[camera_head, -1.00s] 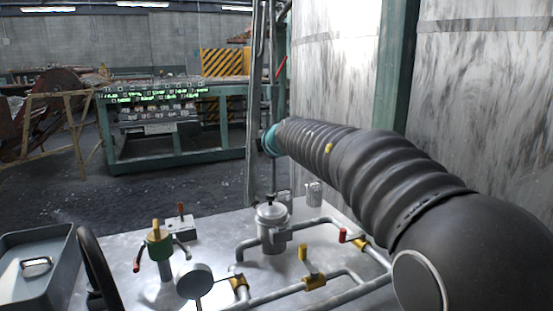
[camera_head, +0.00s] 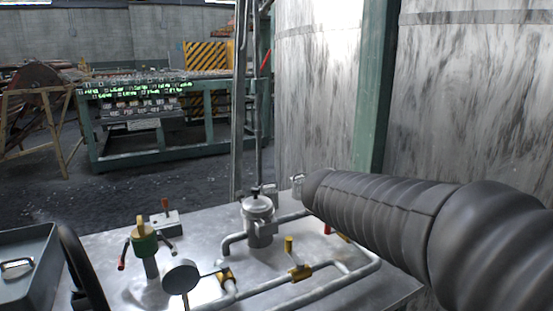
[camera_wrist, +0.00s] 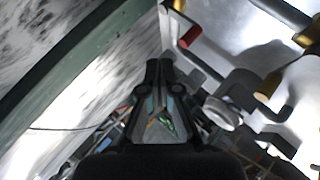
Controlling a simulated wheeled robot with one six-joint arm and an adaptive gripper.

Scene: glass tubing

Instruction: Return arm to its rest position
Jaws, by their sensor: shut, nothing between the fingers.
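My arm, in a black ribbed sleeve, reaches in from the right in the head view, over the right part of the metal bench (camera_head: 210,225). Its far end is beside the silver canister, and my gripper is hidden there. In the wrist view my gripper (camera_wrist: 160,64) shows as dark fingers close together, shut with nothing held. A red-tipped valve handle (camera_wrist: 188,37) and grey pipes lie to the right of the fingers in that view.
Large pale tanks (camera_head: 318,90) and a green post (camera_head: 377,95) stand close behind my arm. Floor behind the bench is open.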

